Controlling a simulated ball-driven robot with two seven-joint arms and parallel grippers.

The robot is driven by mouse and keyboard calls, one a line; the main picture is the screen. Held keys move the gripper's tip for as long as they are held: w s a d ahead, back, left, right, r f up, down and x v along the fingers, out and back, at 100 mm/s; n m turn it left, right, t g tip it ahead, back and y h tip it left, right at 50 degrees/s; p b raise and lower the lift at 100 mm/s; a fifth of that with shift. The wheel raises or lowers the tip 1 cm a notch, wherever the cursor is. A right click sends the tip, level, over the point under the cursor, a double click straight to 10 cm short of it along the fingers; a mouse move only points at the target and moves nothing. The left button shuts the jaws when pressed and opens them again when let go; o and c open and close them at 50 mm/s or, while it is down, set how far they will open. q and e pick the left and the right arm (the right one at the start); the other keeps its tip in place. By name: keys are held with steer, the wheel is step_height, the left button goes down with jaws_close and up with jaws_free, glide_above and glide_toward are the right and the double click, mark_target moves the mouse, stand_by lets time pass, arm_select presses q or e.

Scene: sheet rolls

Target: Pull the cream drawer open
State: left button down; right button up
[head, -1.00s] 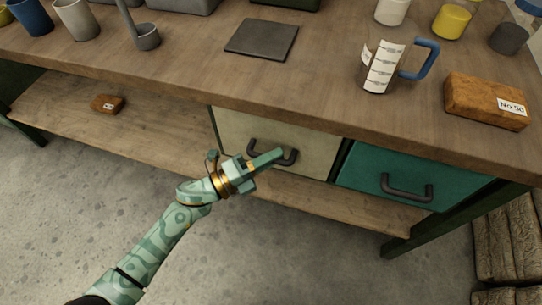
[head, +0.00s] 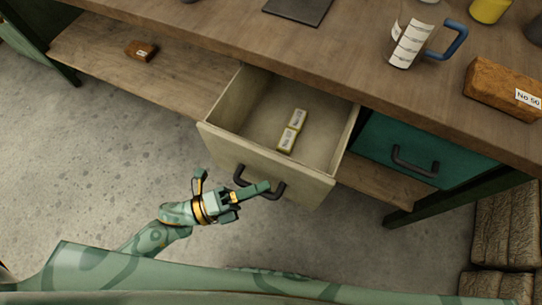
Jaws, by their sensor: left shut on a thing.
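The cream drawer (head: 225,142) stands well out from under the wooden workbench, and its inside shows. Two small yellowish boxes with pale labels, a nearer one (head: 287,139) and a farther one (head: 298,119), lie on its floor. Its dark bar handle (head: 275,190) is on the front panel. My left gripper (head: 262,188) is at the handle, shut on it, with a green finger across the handle's right part. Part of the handle is hidden behind the finger. My right gripper is not in view.
A closed teal drawer (head: 395,152) with a dark handle is to the right. The bench top (head: 215,30) holds a measuring jug (head: 408,45) and a brown block (head: 500,90). A small brown block (head: 142,50) lies on the lower shelf. Concrete floor is clear at left.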

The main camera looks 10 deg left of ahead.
arm_select(q)
steer(key=s+a, duration=0.2)
steer(key=s, duration=0.5)
steer(key=shift+a+p, duration=0.25)
steer(key=shift+p, duration=0.1)
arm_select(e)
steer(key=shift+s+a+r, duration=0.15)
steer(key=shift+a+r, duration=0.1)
arm_select(q)
steer(key=shift+f, duration=0.1)
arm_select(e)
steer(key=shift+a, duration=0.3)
arm_select(q)
steer(key=c, duration=1.4)
jaws_free()
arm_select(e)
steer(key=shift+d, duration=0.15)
arm_select(q)
steer(key=v, duration=1.6)
steer(key=shift+s+p, duration=0.15)
steer(key=shift+p, duration=0.3)
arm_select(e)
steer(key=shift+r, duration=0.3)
arm_select(q)
steer(key=shift+a, duration=0.1)
